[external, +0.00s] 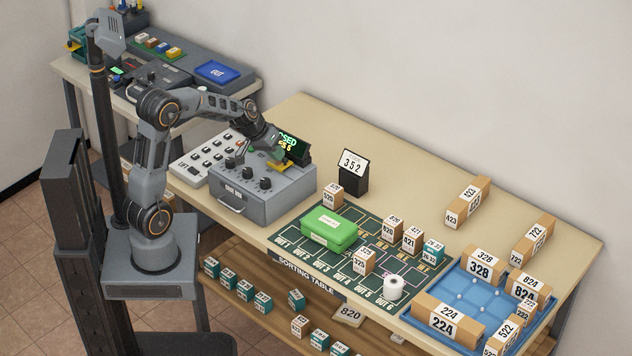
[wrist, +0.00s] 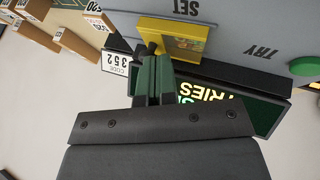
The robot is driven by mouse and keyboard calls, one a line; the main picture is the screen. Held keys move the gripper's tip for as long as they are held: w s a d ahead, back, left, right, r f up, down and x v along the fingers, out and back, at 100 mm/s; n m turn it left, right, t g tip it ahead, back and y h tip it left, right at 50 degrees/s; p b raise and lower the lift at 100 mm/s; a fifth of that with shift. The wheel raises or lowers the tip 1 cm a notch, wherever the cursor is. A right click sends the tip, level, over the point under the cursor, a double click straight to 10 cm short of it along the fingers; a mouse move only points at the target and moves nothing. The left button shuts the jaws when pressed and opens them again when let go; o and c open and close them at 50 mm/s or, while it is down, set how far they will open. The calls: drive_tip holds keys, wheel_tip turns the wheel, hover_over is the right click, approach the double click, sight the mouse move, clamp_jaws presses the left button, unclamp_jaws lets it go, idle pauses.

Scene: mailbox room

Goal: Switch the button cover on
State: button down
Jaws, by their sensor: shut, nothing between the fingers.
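The yellow button cover (wrist: 178,38) sits by the "SET" label on the grey panel in the wrist view. It shows small and partly hidden in the external view (external: 281,167), on top of the grey control box (external: 290,193). My gripper (wrist: 153,62) is shut and empty, its dark green fingers pressed together. Its tips are right at the cover's lower left corner; I cannot tell whether they touch it. Whatever lies under the cover is hidden.
A dark display (external: 293,147) with lit text stands at the box's back edge, close to my gripper. A green button (wrist: 306,66) lies near the "TRY" label. Black knobs (external: 247,172) stand at the front. A code sign (external: 353,170) stands right.

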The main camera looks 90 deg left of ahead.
sight(288, 174)
drive_tip(key=w+d, duration=0.3)
drive_tip(key=shift+w+d, duration=0.1)
drive_tip(key=shift+d, duration=0.05)
drive_tip(key=s+a, duration=0.1)
drive_tip(key=s+r+b, duration=0.1)
drive_tip(key=s+a+b, duration=0.1)
drive_tip(key=shift+s+a+r, duration=0.15)
drive_tip(key=shift+s+a, duration=0.15)
drive_tip(key=v, duration=0.9)
drive_tip(key=shift+r, duration=0.35)
drive_tip(key=shift+d, duration=0.1)
